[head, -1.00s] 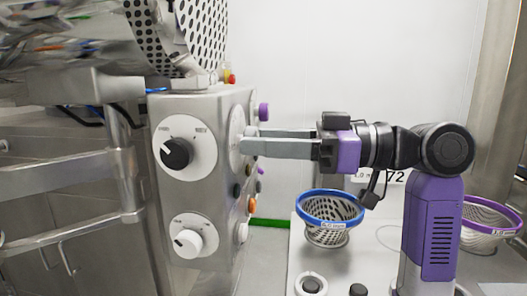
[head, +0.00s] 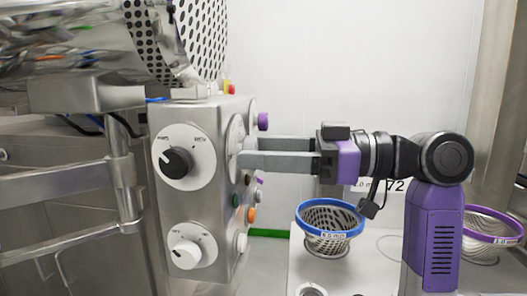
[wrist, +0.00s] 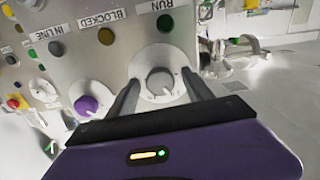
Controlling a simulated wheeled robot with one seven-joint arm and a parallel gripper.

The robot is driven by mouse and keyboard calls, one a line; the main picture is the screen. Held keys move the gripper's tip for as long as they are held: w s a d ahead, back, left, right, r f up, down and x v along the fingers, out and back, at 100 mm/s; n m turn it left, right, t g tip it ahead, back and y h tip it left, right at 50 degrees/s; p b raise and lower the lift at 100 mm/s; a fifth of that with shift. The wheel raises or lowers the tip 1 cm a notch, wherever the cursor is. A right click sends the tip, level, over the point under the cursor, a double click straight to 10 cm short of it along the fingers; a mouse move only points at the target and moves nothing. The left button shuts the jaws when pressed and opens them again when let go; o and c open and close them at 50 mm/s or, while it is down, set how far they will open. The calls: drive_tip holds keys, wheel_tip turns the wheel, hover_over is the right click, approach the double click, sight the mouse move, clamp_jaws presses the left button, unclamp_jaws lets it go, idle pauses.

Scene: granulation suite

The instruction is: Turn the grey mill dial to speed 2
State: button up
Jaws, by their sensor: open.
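The grey mill dial (wrist: 160,82) sits on a round white plate on the control box's face in the wrist view, with small marks around it. My gripper (wrist: 159,78) is open, with one finger on each side of the dial and gaps visible between each finger and the knob. I cannot tell the dial's present number. In the head view my gripper (head: 242,151) reaches left to the box's right-hand face, and the grey dial is hidden behind the fingers.
The steel control box (head: 205,215) also carries a black knob (head: 177,161) and a white knob (head: 187,253) on its other face. A purple knob (wrist: 90,105) and several coloured buttons surround the grey dial. A blue-rimmed basket (head: 329,229) stands below my arm.

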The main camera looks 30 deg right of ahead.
drive_tip(key=v, duration=0.7)
drive_tip(key=shift+s+d, duration=0.25)
drive_tip(key=shift+d, duration=0.05)
